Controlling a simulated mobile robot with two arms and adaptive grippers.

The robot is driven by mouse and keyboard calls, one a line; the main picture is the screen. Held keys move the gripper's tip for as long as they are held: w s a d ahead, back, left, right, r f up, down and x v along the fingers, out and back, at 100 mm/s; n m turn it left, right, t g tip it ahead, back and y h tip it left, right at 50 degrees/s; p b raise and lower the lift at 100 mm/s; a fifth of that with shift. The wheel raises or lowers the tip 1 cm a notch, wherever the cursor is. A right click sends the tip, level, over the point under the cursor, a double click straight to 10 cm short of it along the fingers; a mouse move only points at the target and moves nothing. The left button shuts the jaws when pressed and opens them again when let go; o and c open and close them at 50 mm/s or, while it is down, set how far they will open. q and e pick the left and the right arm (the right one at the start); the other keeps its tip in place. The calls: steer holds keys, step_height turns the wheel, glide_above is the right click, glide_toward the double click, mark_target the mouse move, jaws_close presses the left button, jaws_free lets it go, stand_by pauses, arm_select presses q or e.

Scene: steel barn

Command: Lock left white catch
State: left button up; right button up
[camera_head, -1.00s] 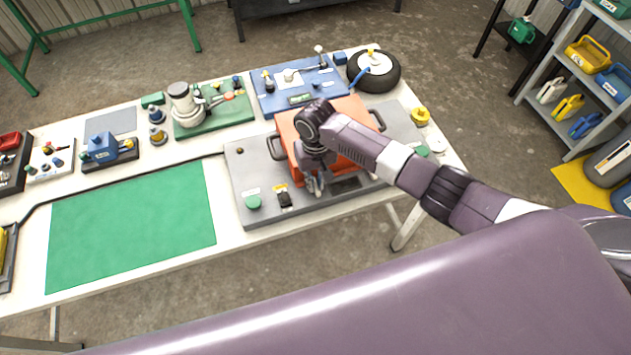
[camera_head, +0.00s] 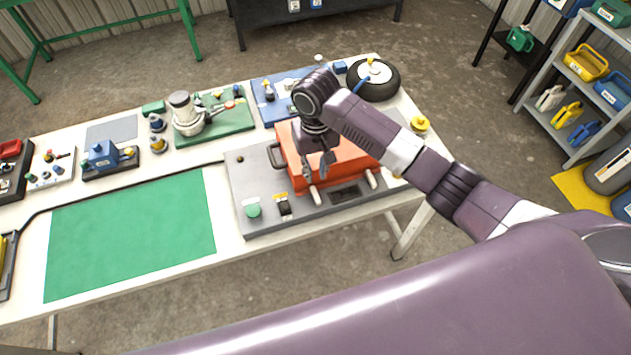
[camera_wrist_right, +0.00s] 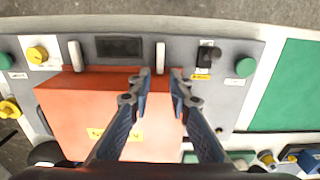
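An orange case (camera_head: 350,153) sits on a grey panel (camera_head: 245,185) on the table; it also fills the middle of the right wrist view (camera_wrist_right: 70,105). Two white catches are at its front edge. The left white catch (camera_head: 314,195) appears on the right in the wrist view (camera_wrist_right: 160,57). The right white catch (camera_head: 373,181) appears on the left there (camera_wrist_right: 75,56). Whether either is locked I cannot tell. My right gripper (camera_head: 319,176) is open and empty above the left catch (camera_wrist_right: 160,75), apparently apart from it. My left gripper is out of view.
A green button (camera_head: 253,210) and a black switch (camera_head: 284,205) are left of the catches on the panel. A dark handle (camera_head: 276,155) is on the case's left side. The green mat (camera_head: 135,230) is bare.

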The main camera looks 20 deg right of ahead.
step_height(320, 180, up, 2)
steer(key=shift+r, duration=0.2)
stand_by(0.4)
